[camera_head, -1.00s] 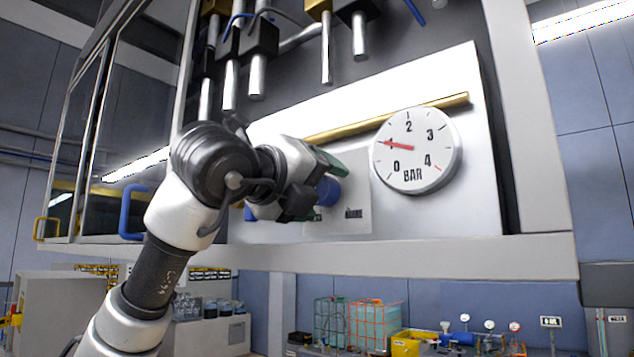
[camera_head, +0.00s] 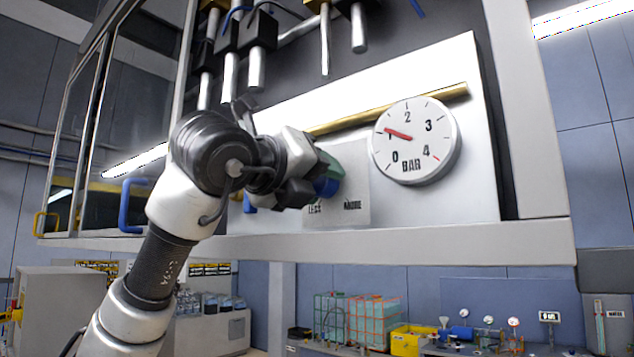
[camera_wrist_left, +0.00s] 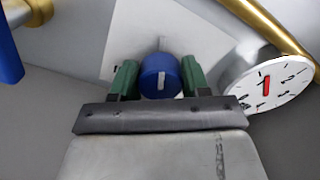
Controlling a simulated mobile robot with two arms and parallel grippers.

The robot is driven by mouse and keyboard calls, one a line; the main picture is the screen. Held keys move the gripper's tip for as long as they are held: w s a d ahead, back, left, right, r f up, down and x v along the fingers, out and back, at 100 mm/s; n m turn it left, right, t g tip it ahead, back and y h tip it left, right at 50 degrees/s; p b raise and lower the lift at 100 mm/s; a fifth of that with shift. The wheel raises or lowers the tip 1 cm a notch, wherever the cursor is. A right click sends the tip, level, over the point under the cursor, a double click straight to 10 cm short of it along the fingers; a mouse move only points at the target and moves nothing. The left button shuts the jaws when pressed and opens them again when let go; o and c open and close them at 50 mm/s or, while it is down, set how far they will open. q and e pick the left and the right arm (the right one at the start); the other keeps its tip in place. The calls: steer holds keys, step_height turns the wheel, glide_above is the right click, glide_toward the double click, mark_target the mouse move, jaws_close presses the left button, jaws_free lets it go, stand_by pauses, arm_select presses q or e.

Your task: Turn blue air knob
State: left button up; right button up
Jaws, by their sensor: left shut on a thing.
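The blue air knob (camera_wrist_left: 160,76) sits on a light label plate in the left wrist view, with a white mark line on its face. My left gripper (camera_wrist_left: 151,79) has its green fingers on both sides of the knob and is shut on it. In the head view the left gripper (camera_head: 322,176) reaches the panel, and a bit of the blue knob (camera_head: 328,187) shows beside its fingers. The round BAR gauge (camera_head: 413,141) is right of the knob; its red needle points near 1. My right gripper is not in view.
A brass pipe (camera_head: 350,118) runs behind the gauge. A blue handle (camera_head: 132,205) is on the cabinet at the left. A white ledge (camera_head: 400,244) runs below the panel. Metal tubes (camera_head: 257,68) hang above. A workbench with crates (camera_head: 357,320) stands behind, below.

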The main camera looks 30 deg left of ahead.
arm_select(q)
steer(key=m, duration=0.5)
steer(key=shift+d+m, duration=0.1)
steer(key=shift+m, duration=0.2)
steer(key=m, duration=0.5)
steer(key=shift+m, duration=0.3)
steer(key=o, duration=0.9)
